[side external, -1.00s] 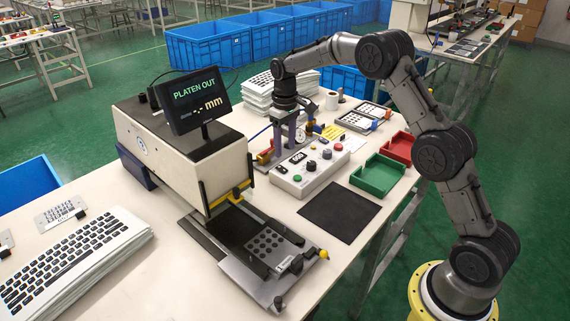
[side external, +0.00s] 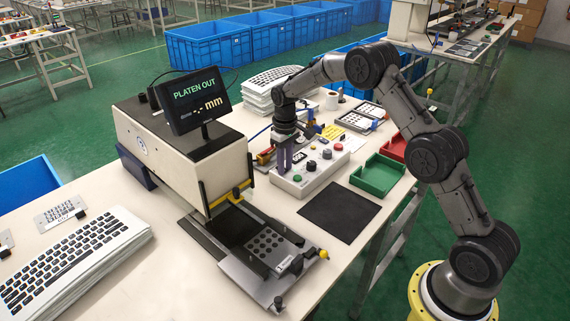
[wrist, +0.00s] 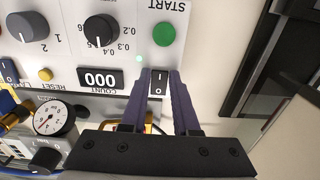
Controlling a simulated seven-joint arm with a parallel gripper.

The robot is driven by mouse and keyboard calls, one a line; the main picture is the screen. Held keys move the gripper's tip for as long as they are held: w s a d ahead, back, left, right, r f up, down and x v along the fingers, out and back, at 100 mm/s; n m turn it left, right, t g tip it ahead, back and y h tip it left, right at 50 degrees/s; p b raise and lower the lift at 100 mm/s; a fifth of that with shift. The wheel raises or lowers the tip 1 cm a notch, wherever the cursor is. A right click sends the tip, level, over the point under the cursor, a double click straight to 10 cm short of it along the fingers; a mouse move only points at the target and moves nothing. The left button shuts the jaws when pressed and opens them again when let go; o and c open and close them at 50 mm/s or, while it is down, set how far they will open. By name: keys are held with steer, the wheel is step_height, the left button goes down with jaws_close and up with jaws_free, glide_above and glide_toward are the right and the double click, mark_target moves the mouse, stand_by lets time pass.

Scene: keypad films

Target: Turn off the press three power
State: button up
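The control box (side external: 321,180) stands to the right of the press (side external: 180,150). In the wrist view its panel carries a black rocker switch (wrist: 158,83) marked I and O, close to the green START button (wrist: 164,34). My gripper (wrist: 162,76) points at this rocker, its two purple fingers a small gap apart with the rocker showing between the tips. I cannot tell whether they touch it. My gripper (side external: 285,164) is low over the back left end of the box in the side view, hiding that end. A second rocker (wrist: 9,72) is at the panel's left edge.
The panel also has a black dial (wrist: 101,29), a counter reading 000 (wrist: 101,78) and a yellow RESET button (wrist: 45,74). A pressure gauge (wrist: 53,118) is close by. The press display (side external: 196,99) reads PLATEN OUT. A green tray (side external: 378,176) and dark mat (side external: 340,211) lie nearby.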

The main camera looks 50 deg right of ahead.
jaws_close()
steer(key=shift+w, duration=0.1)
steer(key=shift+w+g, duration=0.25)
steer(key=shift+g, duration=0.65)
steer(key=shift+r+g, duration=0.1)
steer(key=shift+g, duration=0.4)
steer(key=o, duration=0.6)
jaws_free()
steer(key=shift+c, duration=0.2)
